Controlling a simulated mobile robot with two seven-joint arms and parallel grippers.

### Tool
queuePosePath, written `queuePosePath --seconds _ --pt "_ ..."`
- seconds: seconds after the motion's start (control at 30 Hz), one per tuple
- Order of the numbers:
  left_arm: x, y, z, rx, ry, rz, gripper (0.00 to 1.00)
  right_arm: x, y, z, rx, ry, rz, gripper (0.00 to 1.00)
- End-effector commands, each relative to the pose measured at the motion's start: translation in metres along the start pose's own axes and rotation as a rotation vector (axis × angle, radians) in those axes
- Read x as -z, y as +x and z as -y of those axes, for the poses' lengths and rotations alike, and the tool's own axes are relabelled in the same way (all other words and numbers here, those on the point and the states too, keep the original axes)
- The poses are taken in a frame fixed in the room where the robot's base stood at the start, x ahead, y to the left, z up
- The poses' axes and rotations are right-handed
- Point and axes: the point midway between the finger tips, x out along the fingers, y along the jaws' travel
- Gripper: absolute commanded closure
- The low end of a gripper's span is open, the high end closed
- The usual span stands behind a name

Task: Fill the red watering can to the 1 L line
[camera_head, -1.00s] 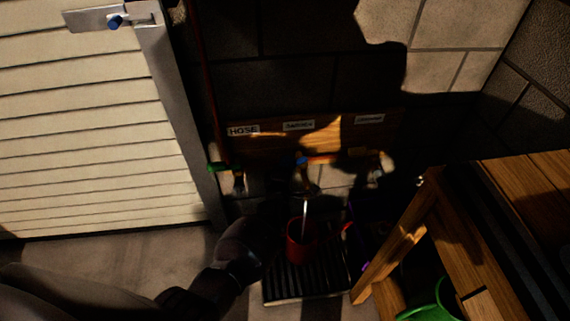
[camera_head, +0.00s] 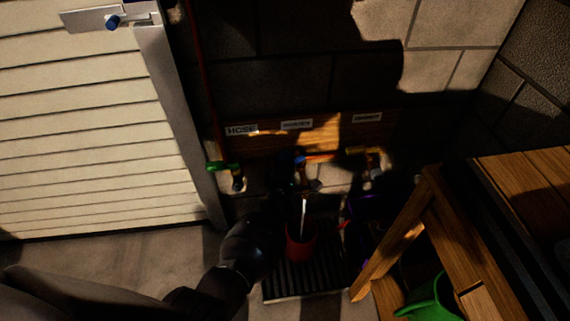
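The red watering can (camera_head: 299,248) stands on the black slatted grate (camera_head: 300,296) under the middle tap (camera_head: 301,170), which has a blue handle. A thin pale stream (camera_head: 303,212) runs from this tap down into the can. The 1 L line and the water level cannot be made out. My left arm comes in from the lower left, and my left gripper (camera_head: 291,188) is a dark shape in shadow close beside the middle tap. Its fingers are too dark to read, and contact with the tap cannot be told. My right gripper is not in view.
A tap with a green handle (camera_head: 224,167) is at the left under the HOSE label (camera_head: 241,130). A yellow-handled tap (camera_head: 364,151) is at the right. A wooden bench (camera_head: 403,245) stands at the right, with a green container (camera_head: 433,299) under it. A purple object (camera_head: 367,206) is behind the grate.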

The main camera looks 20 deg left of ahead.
Motion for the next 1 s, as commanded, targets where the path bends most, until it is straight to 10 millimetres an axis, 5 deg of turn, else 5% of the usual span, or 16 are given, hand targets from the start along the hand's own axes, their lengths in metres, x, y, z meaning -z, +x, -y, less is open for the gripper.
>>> queuePosePath --seconds 0.57,1.0 --pt "-0.002 -0.010 0.004 0.008 -0.001 0.003 0.54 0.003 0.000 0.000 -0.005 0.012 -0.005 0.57" --pt "-0.002 -0.076 -0.001 0.004 -0.002 0.003 0.54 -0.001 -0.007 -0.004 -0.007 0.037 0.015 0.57"
